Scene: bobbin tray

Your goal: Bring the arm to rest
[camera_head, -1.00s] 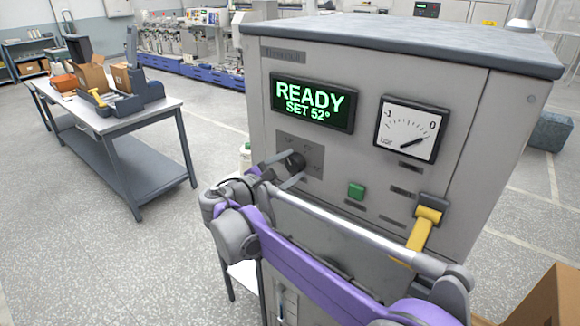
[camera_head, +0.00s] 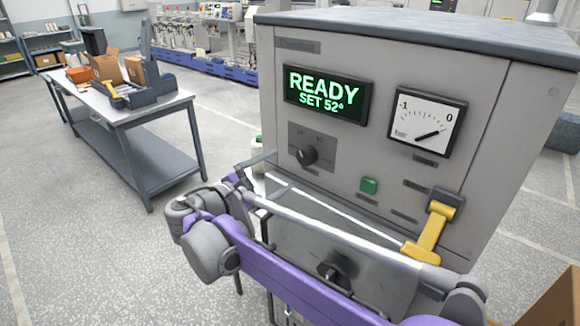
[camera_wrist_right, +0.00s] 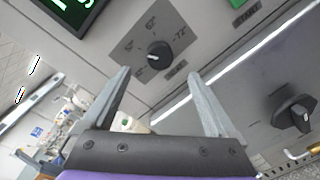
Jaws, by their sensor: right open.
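My right gripper (camera_head: 275,172) is open and empty, in front of the grey machine (camera_head: 520,120), to the left of and below its black dial knob (camera_head: 306,155). In the right wrist view the two fingers (camera_wrist_right: 160,74) stand apart, and the knob (camera_wrist_right: 159,54) shows beyond their tips with nothing between them. The knob sits free on its marked plate. My purple and grey right arm crosses the machine's lower front. My left gripper is not in view.
The display (camera_head: 325,93) reads READY, SET 52°. A gauge (camera_head: 427,121), green button (camera_head: 369,185) and yellow-handled lever (camera_head: 432,231) are on the panel. A lower black knob (camera_head: 333,268) shows behind my arm. A table (camera_head: 130,116) with boxes stands left; open floor lies between.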

